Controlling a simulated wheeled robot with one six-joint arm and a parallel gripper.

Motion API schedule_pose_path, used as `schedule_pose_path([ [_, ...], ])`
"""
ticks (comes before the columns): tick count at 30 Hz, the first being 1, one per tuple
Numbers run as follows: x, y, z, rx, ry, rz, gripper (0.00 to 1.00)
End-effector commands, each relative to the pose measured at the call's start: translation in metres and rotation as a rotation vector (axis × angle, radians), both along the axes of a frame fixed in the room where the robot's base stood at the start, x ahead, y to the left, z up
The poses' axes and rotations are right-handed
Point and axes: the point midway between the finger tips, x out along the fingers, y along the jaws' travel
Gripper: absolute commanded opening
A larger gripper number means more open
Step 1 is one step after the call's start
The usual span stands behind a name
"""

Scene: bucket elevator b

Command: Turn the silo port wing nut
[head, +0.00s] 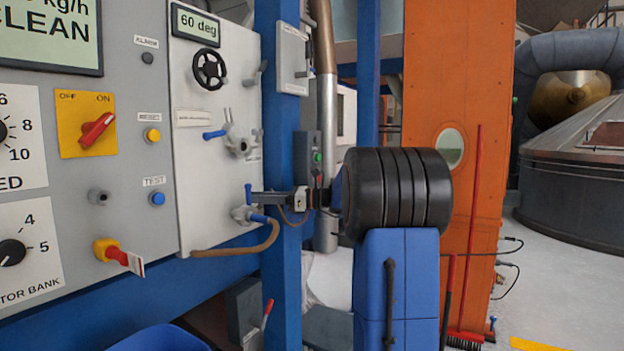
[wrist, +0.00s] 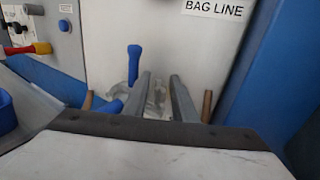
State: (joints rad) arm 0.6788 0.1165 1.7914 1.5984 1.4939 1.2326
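The orange silo (head: 427,60) stands right of centre in the head view, with a round pale port (head: 450,148) in its wall. I cannot make out a wing nut on it; my dark arm covers part of the silo. My gripper (head: 262,197) points left at the panel, away from the port, close to a grey valve with a blue lever (head: 248,192). In the wrist view its two fingers (wrist: 161,78) are apart with no object clearly held. The blue lever (wrist: 134,62) shows just left of the left finger, and the grey valve body is partly hidden behind the fingers.
The control panel (head: 125,205) with knobs and switches fills the left. A blue post (head: 282,120) stands beside my gripper. A brown hose (head: 235,251) runs below the valve. A red-handled broom (head: 473,240) leans by the silo. Floor (head: 575,290) is open at right.

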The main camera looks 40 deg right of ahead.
Motion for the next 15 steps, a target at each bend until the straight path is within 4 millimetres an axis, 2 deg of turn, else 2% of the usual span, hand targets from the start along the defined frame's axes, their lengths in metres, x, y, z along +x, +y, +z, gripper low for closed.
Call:
schedule_pose_path([
  [11,-0.001,0.001,0.0,0.0,0.0,-0.199,0.25],
  [15,-0.014,-0.011,-0.001,-0.001,0.001,-0.201,0.25],
])
